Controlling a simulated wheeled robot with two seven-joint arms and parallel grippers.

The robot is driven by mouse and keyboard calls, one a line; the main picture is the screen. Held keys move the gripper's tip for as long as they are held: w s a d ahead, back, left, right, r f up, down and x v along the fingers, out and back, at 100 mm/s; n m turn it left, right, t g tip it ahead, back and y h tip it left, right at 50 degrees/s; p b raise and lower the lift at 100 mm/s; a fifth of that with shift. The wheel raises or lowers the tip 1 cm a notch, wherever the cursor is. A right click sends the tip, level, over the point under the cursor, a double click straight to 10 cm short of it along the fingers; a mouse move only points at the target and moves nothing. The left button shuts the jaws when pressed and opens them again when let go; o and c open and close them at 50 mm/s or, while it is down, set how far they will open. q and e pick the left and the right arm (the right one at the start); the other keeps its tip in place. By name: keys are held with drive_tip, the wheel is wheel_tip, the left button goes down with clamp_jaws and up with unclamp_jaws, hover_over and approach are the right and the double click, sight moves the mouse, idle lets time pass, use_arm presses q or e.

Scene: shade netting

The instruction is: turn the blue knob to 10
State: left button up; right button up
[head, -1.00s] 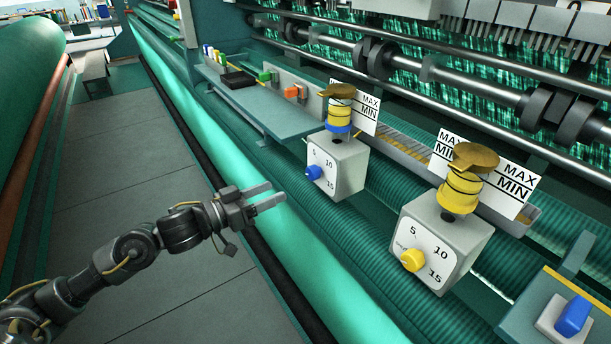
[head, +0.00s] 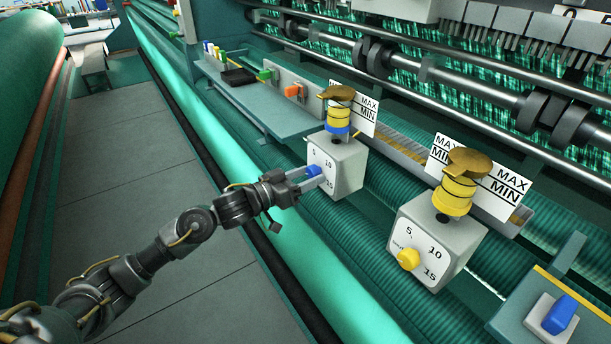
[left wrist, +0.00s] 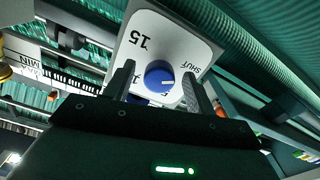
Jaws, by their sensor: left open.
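The blue knob (head: 313,171) sits on the front of the far grey box (head: 349,166), whose dial shows 5, 10 and 15. My left gripper (head: 308,178) is open at the dial, with its fingers beside the knob. In the left wrist view the blue knob (left wrist: 158,76) lies between the two spread fingers (left wrist: 160,92), with gaps on both sides. A short pale mark on the knob points right, toward the side where SHUT and a partly covered 5 stand. The 15 is at upper left; the 10 is hidden there. My right gripper is not in view.
A nearer grey box (head: 438,239) with a yellow knob (head: 408,259) stands to the right. A blue switch (head: 560,314) is at lower right. A shelf (head: 262,108) with small coloured parts lies behind the arm. The walkway (head: 150,200) is clear.

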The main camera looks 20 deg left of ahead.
use_arm(q)
drive_tip(key=c, duration=1)
drive_tip(key=shift+o, duration=0.2)
